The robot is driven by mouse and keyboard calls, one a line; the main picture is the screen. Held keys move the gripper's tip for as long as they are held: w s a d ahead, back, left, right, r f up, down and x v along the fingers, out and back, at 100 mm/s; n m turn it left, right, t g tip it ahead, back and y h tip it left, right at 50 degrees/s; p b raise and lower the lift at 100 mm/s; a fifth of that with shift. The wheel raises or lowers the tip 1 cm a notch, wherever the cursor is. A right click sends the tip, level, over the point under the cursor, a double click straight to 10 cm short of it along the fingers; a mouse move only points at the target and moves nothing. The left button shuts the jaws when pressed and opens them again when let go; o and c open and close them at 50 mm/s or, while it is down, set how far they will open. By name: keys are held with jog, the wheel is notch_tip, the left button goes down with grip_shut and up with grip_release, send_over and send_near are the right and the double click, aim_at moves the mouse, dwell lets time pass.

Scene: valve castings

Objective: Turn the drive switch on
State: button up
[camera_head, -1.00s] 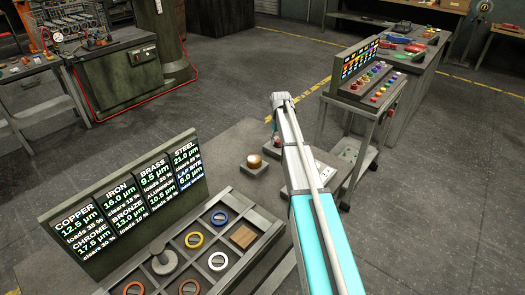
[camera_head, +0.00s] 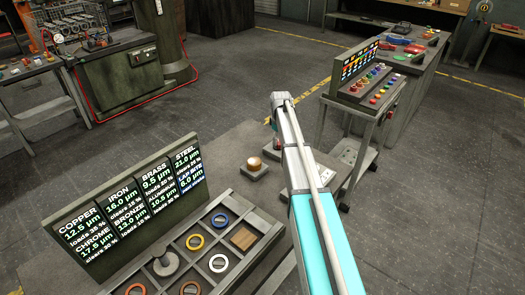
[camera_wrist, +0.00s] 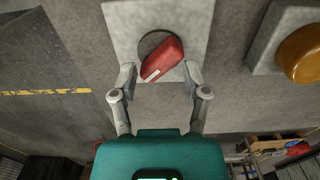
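A red switch handle (camera_wrist: 161,61), with a pale line near its lower end, sits over a dark round opening on a light grey plate (camera_wrist: 192,22) in the wrist view. It is tilted, its upper end to the right. I take it for the drive switch; no label on it is readable. My gripper (camera_wrist: 160,76) is open, one finger on each side of the handle's lower part, with gaps visible on both sides. I cannot tell how close the fingertips are in depth. In the head view, my arm mostly hides the handle and gripper.
An amber round knob (camera_head: 254,163) on a grey block stands beside the plate; it also shows in the wrist view (camera_wrist: 301,53). A lit readout board (camera_head: 130,205) and a compartment tray of rings (camera_head: 250,262) are in front. A button console (camera_head: 372,88) stands on a cart at right.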

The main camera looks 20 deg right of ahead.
jog(key=shift+r+p, duration=5.9)
jog(key=shift+r, duration=0.3)
jog(key=s+a+m, duration=0.1)
jog(key=s+a, duration=0.3)
jog(key=s, duration=0.4)
jog(key=s+a+r+m+p, duration=0.1)
jog(key=s+a+m, duration=0.1)
jog(key=s+a, duration=0.3)
jog(key=s+a+r+m+p, duration=0.1)
jog(key=s+a, duration=0.4)
jog(key=s, duration=0.6)
jog(key=shift+a+r+m, duration=0.2)
jog(key=shift+a+m, duration=0.05)
jog(key=shift+m, duration=0.35)
jog(key=m+b, duration=0.2)
jog(key=m, duration=0.2)
send_over(279, 142)
notch_tip(279, 142, down, 2)
jog(key=shift+w+f, duration=0.15)
jog(key=shift+f, duration=0.1)
jog(key=shift+a+f+b, duration=0.1)
jog(key=shift+f+b, duration=0.15)
jog(key=shift+b, duration=0.1)
notch_tip(279, 142, down, 13)
jog(key=b, duration=1.3)
jog(key=shift+f, duration=0.15)
